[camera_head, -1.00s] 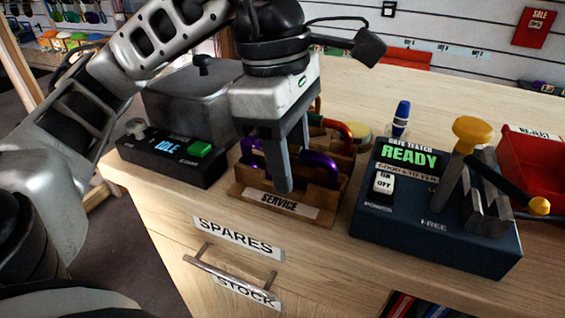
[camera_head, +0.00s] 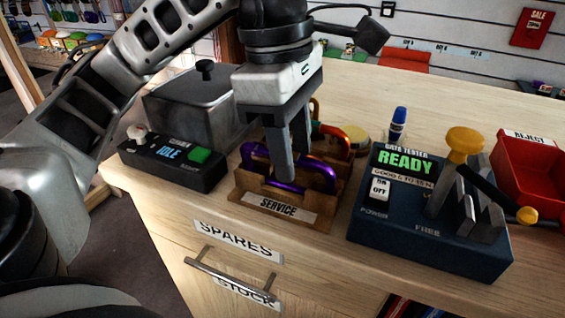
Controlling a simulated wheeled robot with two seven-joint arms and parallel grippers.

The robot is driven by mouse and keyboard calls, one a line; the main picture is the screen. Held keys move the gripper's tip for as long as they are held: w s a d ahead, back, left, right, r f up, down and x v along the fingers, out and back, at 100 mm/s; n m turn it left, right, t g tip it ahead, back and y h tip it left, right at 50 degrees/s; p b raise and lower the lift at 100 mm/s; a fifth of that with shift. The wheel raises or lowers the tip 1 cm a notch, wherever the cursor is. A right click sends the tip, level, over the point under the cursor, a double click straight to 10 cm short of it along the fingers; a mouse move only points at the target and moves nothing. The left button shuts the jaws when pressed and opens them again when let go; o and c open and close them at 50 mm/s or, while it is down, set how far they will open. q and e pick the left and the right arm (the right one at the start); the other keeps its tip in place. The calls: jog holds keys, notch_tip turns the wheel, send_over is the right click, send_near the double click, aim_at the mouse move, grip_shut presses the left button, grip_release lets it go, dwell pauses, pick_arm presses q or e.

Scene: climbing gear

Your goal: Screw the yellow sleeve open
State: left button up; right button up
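My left gripper (camera_head: 294,166) points down over the wooden SERVICE rack (camera_head: 240,193) on the counter. Its two fingers look apart, one nearer the camera and one behind. The near fingertip covers the middle of a purple carabiner (camera_head: 319,176) standing in the rack; I cannot tell whether it touches it. I cannot make out a yellow sleeve; the fingers hide part of the carabiners. My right gripper is not in view.
A black device reading IDLE (camera_head: 165,168) and a grey lidded box (camera_head: 190,107) stand left of the rack. The blue gate tester (camera_head: 430,240), reading READY, stands right with a yellow-knobbed post. Beyond it are a red REJECT bin (camera_head: 530,170) and a blue-capped bottle (camera_head: 398,122).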

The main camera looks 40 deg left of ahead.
pick_arm(q)
jog(key=shift+s+d, duration=0.1)
jog(key=shift+s, duration=0.7)
dwell(0.5)
jog(key=shift+f+b, duration=0.65)
jog(key=shift+b, duration=0.05)
jog(key=shift+s+d+f+b, duration=0.15)
jog(key=shift+f+b, duration=0.3)
jog(key=shift+s+d+f+b, duration=0.1)
jog(key=shift+s+f+b, duration=0.05)
jog(key=shift+f+b, duration=0.3)
jog(key=shift+w, duration=0.35)
jog(key=shift+w+a+r, duration=0.15)
jog(key=shift+w+a, duration=0.1)
jog(key=shift+w, duration=0.1)
